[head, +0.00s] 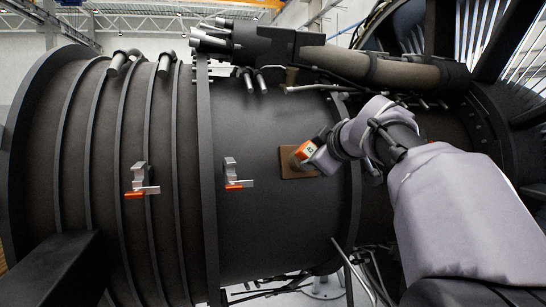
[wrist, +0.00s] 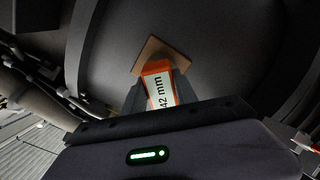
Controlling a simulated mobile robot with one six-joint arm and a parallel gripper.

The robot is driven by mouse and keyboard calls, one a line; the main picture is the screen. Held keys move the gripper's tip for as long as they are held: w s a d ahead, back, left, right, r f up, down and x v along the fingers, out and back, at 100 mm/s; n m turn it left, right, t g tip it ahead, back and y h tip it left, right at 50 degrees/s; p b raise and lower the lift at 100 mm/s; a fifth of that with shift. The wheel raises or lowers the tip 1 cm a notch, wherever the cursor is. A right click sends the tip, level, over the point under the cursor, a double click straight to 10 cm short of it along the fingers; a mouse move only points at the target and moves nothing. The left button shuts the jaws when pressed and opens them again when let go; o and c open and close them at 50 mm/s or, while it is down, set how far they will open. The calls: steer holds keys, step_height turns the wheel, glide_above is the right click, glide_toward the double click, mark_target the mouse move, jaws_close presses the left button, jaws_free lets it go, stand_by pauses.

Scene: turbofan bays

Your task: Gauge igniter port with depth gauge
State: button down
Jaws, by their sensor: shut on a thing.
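The depth gauge (head: 306,151) is an orange body with a pale display. It also shows in the wrist view (wrist: 158,88), where the display reads "42 mm". My gripper (head: 313,157) is shut on the gauge, with a finger on each side of it in the wrist view (wrist: 158,97). The gauge's front end is at a square brown plate (head: 288,172) on the dark engine casing; the plate also shows in the wrist view (wrist: 160,54). The igniter port itself is hidden behind the gauge, so I cannot tell how far in the tip sits.
Two metal brackets with orange parts stick out from the casing left of the plate, one nearer (head: 232,175) and one farther (head: 139,182). Pipes and a large cylinder (head: 380,70) run along the top. Thin hoses hang below the casing.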

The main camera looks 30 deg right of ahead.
steer(key=shift+s, duration=0.15)
steer(key=b+v, duration=0.2)
steer(key=v, duration=0.5)
stand_by(0.4)
